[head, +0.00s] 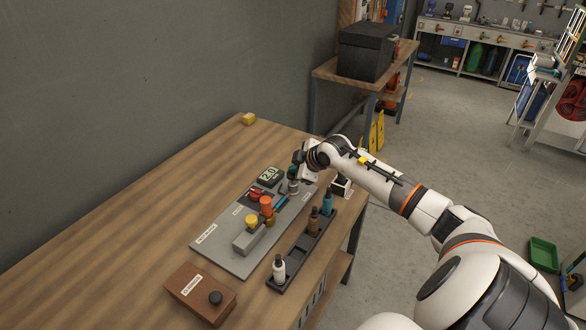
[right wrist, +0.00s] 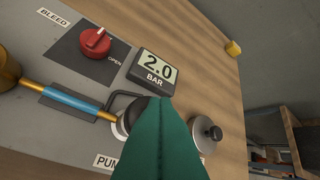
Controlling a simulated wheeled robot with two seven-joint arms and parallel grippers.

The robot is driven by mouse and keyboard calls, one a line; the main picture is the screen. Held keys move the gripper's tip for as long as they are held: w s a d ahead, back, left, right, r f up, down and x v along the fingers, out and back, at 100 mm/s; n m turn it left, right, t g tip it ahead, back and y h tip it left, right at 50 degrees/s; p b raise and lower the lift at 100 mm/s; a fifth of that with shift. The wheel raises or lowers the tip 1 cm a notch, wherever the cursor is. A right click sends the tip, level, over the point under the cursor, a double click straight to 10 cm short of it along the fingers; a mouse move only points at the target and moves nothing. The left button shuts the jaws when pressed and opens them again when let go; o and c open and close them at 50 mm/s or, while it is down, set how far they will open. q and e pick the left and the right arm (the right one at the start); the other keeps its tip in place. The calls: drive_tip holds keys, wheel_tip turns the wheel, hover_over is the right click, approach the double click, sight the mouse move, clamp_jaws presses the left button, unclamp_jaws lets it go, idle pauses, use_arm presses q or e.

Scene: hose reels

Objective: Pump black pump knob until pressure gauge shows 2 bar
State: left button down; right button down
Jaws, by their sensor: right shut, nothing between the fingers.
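The pressure gauge (right wrist: 154,69) reads 2.0 BAR in the right wrist view; it also shows in the head view (head: 269,175). My right gripper (right wrist: 157,108) is shut and empty, its green fingers pointing down over the board beside the gauge. In the head view it (head: 293,182) is at the board's far end. A pump label (right wrist: 107,161) is partly covered by the fingers. A round fitting by the label is mostly hidden behind them, so I cannot tell whether they touch the black pump knob. My left gripper is not in view.
A red bleed knob (right wrist: 95,41) sits left of the gauge. The grey board (head: 215,247) carries yellow and orange knobs. A dark tray (head: 300,247) holds bottles. A brown box (head: 190,281) with a black knob stands nearest. The table's left side is clear.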

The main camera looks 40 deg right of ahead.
drive_tip(key=shift+r+p, duration=0.6)
drive_tip(key=shift+r, duration=0.35)
drive_tip(key=shift+r, duration=0.1)
wheel_tip(320, 180, up, 5)
drive_tip(key=p, duration=0.4)
idle(1.4)
